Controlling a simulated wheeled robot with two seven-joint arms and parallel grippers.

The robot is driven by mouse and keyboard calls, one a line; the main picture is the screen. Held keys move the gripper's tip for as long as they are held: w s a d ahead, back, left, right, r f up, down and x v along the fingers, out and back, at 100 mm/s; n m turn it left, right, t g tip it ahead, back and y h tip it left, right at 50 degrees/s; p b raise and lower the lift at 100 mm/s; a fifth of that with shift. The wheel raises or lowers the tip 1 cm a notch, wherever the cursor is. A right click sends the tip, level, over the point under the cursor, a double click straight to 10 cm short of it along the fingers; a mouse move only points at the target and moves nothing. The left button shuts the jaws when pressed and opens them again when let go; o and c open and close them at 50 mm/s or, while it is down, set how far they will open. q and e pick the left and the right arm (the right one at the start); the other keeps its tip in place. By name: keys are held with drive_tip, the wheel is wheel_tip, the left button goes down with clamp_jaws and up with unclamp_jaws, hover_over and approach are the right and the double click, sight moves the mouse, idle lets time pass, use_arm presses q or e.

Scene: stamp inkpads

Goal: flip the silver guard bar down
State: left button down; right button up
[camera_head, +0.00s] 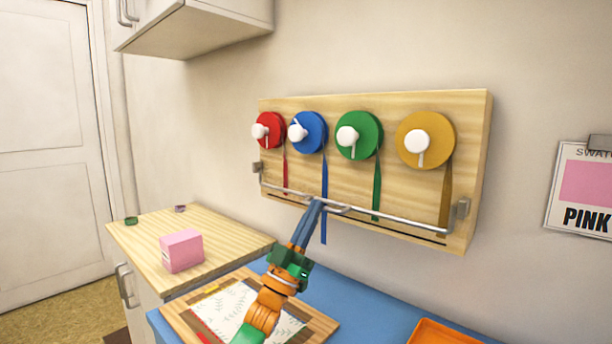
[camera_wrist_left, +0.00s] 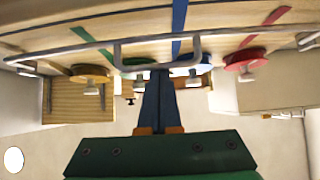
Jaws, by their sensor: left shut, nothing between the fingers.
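The silver guard bar (camera_head: 390,219) runs across the lower front of the wooden ribbon board (camera_head: 395,190), between a bracket at each end. It has a small loop handle near its middle, which also shows in the left wrist view (camera_wrist_left: 158,62). The bar crosses in front of the hanging ribbons. My left gripper (camera_head: 316,204) is shut and empty, its blue fingertips (camera_wrist_left: 160,74) at the loop handle. I cannot tell whether they touch it. The fingertips hide part of the handle in the head view. My right gripper is not in view.
Red, blue, green and yellow spools (camera_head: 426,139) with white knobs sit above the bar. Below is a blue table (camera_head: 360,307) with a framed paper (camera_head: 225,309) and an orange tray (camera_head: 440,333). A pink box (camera_head: 181,251) stands on the wooden cabinet top (camera_head: 140,235) at left.

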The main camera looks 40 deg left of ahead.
use_arm(q)
drive_tip(key=shift+w+f, duration=0.15)
drive_tip(key=shift+f, duration=0.25)
drive_tip(key=s+a+f, duration=0.1)
drive_tip(key=s, duration=1.3)
drive_tip(key=shift+a+f, duration=0.15)
drive_tip(key=shift+f, duration=0.1)
drive_tip(key=shift+s, duration=0.1)
